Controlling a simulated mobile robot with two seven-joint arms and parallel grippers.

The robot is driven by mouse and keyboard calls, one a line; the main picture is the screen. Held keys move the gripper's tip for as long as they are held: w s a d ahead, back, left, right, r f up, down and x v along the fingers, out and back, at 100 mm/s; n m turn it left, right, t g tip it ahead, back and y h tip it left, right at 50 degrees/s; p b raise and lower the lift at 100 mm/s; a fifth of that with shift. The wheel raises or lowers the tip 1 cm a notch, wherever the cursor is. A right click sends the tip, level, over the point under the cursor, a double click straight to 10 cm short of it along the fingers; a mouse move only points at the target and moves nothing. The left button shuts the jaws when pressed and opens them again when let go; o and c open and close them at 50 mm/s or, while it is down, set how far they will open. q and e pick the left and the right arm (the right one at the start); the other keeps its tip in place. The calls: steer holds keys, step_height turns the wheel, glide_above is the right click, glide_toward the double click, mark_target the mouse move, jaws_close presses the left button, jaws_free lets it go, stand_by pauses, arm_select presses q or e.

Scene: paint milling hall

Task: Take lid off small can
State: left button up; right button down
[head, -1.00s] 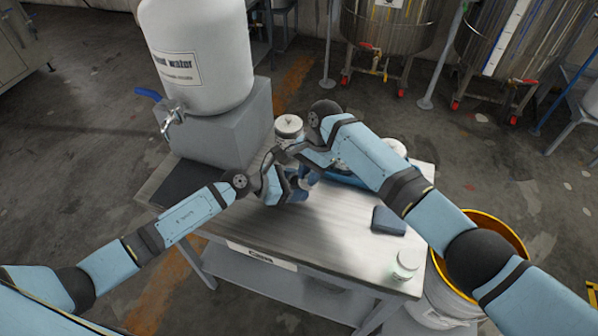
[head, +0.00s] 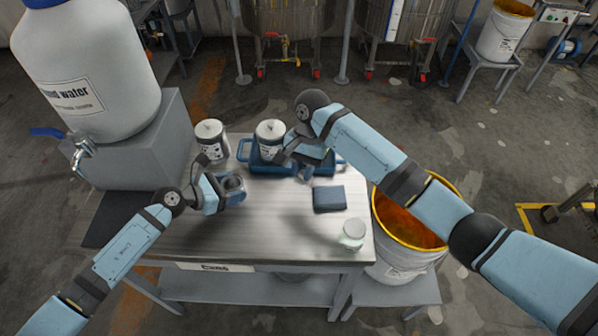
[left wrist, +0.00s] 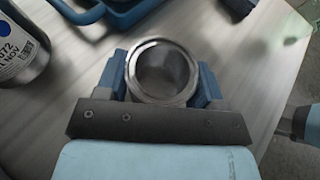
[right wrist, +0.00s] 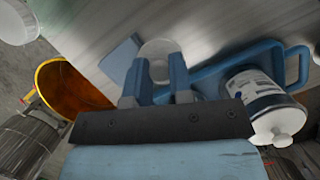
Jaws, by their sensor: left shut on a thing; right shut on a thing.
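My left gripper (head: 230,190) is shut on the small can (left wrist: 162,72), which it holds above the left part of the table. The can's round metal rim faces the left wrist camera, with a grey hollow inside and no lid on it. My right gripper (head: 312,168) is over the front of the blue tray, apart from the can. In the right wrist view its fingers are shut on a pale round lid (right wrist: 158,52). In the head view that lid is mostly hidden by the gripper.
A lidded can (head: 270,140) stands at the blue tray (head: 245,155); another lidded can (head: 211,140) stands left of it. A dark blue block or cloth (head: 329,198) and a small pale jar (head: 352,236) lie to the right.

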steer(key=shift+r, duration=1.5)
arm_select(q)
steer(key=o, duration=1)
